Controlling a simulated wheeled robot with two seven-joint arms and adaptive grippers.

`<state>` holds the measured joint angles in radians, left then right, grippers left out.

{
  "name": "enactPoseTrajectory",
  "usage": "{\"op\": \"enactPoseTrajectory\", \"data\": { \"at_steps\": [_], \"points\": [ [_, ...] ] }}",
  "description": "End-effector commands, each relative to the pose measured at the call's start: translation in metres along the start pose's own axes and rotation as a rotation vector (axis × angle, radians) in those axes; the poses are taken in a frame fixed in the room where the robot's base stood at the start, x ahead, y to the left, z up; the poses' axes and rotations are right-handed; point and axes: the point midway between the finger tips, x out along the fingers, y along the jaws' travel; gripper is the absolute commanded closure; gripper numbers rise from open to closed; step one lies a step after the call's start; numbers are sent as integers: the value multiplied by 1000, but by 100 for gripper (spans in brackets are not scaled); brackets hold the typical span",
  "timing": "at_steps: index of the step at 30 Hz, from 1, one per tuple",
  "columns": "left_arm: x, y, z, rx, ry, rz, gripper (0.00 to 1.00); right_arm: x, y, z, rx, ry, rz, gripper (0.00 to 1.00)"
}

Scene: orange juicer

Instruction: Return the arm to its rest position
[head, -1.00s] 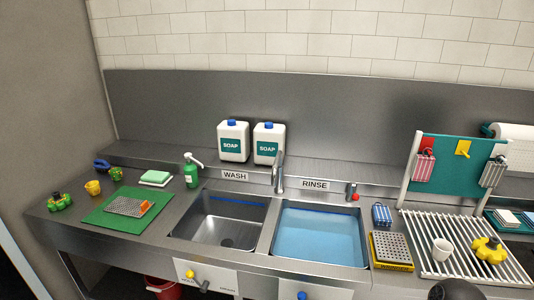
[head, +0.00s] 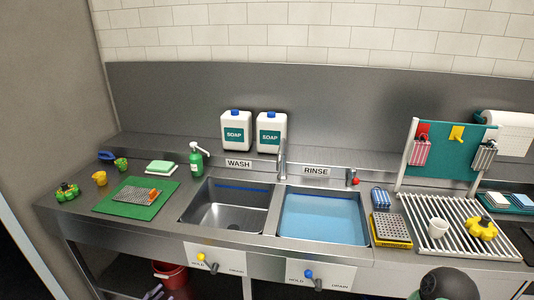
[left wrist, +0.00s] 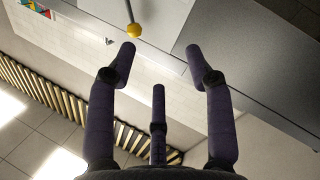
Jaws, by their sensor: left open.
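My left gripper (left wrist: 160,75) fills the left wrist view, with purple fingers spread open and nothing between them. In the head view its purple fingertips (head: 153,293) just show at the bottom edge, in front of the counter and low, beside a red bucket. The rest of my left arm is out of the picture. My right gripper is not seen. A dark rounded part at the bottom right looks like part of my own arm, but I cannot be sure.
The counter holds the wash basin (head: 225,217) and the water-filled rinse basin (head: 322,215). A green mat (head: 118,208) lies left, a white slatted rack (head: 455,243) right. A yellow-knobbed lever (head: 201,257) sticks out of the counter front. The red bucket (head: 172,272) stands below.

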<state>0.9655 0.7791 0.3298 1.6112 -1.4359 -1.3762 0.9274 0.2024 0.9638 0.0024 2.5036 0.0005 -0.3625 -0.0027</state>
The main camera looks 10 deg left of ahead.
Motion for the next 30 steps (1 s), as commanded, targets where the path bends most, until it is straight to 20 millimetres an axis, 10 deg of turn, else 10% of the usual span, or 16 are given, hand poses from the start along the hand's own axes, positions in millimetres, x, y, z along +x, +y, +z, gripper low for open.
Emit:
{"op": "enactPoseTrajectory", "data": {
  "at_steps": [5, 13, 21, 30],
  "points": [
    [47, 3, 45, -10, -44, -145, 48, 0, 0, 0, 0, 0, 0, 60],
    [76, 33, 188, -35, -361, -471, 48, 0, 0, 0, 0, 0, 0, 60],
    [4, 106, 324, -48, -851, -679, 48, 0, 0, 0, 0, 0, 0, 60],
    [-73, 164, 379, -61, -1174, -755, 48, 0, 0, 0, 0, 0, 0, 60]
  ]
}}
